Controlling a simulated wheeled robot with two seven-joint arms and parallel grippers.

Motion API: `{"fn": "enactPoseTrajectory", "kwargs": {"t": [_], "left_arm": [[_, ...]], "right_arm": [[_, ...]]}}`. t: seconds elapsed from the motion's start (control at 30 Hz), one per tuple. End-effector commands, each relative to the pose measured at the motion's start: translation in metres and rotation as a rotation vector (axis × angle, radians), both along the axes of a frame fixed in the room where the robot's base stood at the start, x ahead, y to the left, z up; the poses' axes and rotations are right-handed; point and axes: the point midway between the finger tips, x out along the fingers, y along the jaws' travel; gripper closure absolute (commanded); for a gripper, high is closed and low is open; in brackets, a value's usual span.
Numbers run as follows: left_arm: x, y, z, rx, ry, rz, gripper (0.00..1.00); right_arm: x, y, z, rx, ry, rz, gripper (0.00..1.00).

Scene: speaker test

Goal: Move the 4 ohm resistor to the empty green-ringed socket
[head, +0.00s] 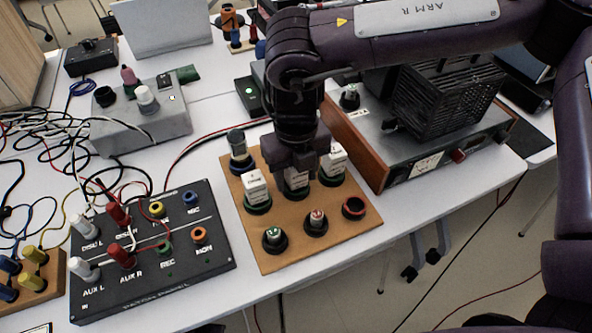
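A tan board (277,262) on the white table carries several sockets. My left gripper is not in view.
A red-ringed socket (353,208) and two small knobs stand along the board's front. A dark grey cylinder (237,142) stands at its back left. The black patch panel (190,271) with plugs is left, and a wood-sided amplifier (352,148) stands close on the right.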

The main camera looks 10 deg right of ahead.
Motion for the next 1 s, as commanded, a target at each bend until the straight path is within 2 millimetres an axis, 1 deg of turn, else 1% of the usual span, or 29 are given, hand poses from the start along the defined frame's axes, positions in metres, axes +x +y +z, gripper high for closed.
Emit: {"fn": "enactPoseTrajectory", "kwargs": {"t": [0.27, 0.4, 0.47, 0.53, 0.67, 0.8, 0.9, 1.0], "left_arm": [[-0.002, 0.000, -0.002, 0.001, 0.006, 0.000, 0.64], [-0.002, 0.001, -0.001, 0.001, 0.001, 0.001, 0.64], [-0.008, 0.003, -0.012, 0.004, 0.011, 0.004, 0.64], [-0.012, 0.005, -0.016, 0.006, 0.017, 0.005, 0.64], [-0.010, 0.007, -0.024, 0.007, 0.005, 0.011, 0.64], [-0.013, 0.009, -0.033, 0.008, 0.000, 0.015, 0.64], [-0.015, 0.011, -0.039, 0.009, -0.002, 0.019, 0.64], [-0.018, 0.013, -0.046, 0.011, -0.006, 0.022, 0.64]], "right_arm": [[0.000, 0.000, 0.000, 0.000, 0.000, 0.000, 0.46], [0.000, 0.000, 0.007, -0.001, 0.000, 0.000, 0.46], [0.000, 0.000, 0.013, 0.000, -0.001, 0.000, 0.46], [0.001, 0.000, 0.026, 0.001, -0.003, -0.001, 0.46], [0.001, 0.000, 0.056, 0.003, -0.003, 0.000, 0.46], [0.001, 0.000, 0.086, 0.003, -0.003, 0.000, 0.46], [0.001, 0.001, 0.104, 0.002, -0.002, -0.001, 0.46], [0.001, 0.000, 0.118, 0.000, -0.001, 0.000, 0.46]]}}
